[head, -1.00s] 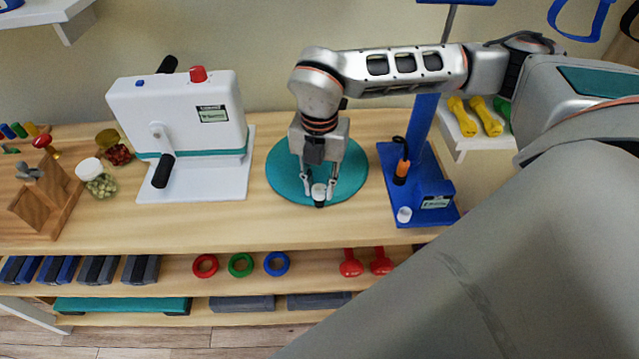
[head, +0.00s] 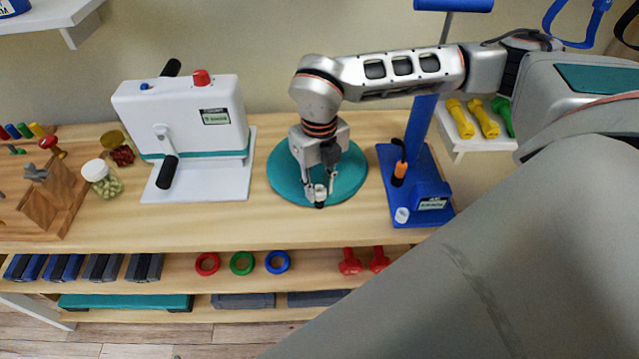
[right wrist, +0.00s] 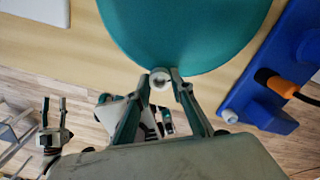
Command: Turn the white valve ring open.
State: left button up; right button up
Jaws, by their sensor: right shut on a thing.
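The white valve ring (head: 320,191) sits at the front edge of a round teal cushion (head: 350,174) on the wooden bench. My right gripper (head: 320,188) points down at it, with one finger on each side, shut on the ring. In the right wrist view the ring (right wrist: 160,78) shows between the fingertips, with a dark centre, at the cushion's edge (right wrist: 185,60). How far the ring has turned cannot be told. My left gripper (right wrist: 54,106) shows small in the right wrist view, over the floor, its fingers apart and empty.
A white hand-crank machine (head: 185,115) stands left of the cushion. Jars and a wooden block are at far left. The bench front is clear.

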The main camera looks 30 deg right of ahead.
jog(key=shift+s+f+n, duration=0.1)
jog(key=shift+f+n, duration=0.05)
jog(key=shift+n, duration=1.05)
jog(key=o, duration=1.1)
jog(key=shift+o, duration=0.2)
jog(key=shift+r, duration=0.4)
notch_tip(320, 180, up, 11)
jog(key=shift+r, duration=0.15)
jog(key=shift+c, duration=0.2)
